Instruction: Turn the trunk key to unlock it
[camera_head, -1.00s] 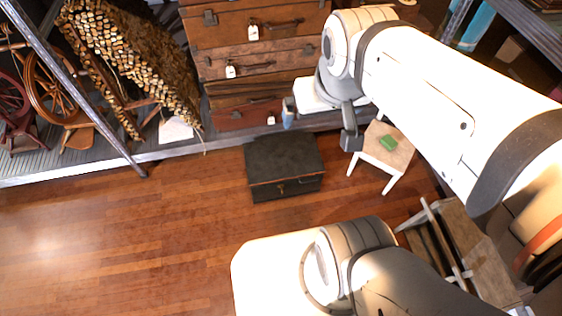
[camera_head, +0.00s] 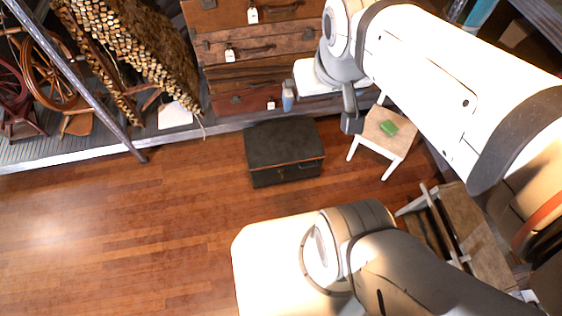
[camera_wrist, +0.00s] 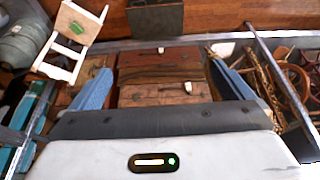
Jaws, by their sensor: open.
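The trunk is a dark, closed box (camera_head: 284,148) on the wooden floor, in front of the shelf. Small metal fittings show on its front face; a key cannot be told apart at this size. In the wrist view, the trunk (camera_wrist: 155,20) is at the top edge, partly cut off. My gripper (camera_wrist: 160,68) is open and empty, with blue fingers spread wide. In the head view, one blue finger (camera_head: 288,100) shows above and behind the trunk in the picture, apart from it.
Stacked brown suitcases (camera_head: 262,45) stand on the shelf behind. A white-legged stool (camera_head: 383,135) with a green item is right of the trunk. A wooden rack (camera_head: 455,235) is lower right. Spinning wheels (camera_head: 50,75) are at left. Floor in front and left is clear.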

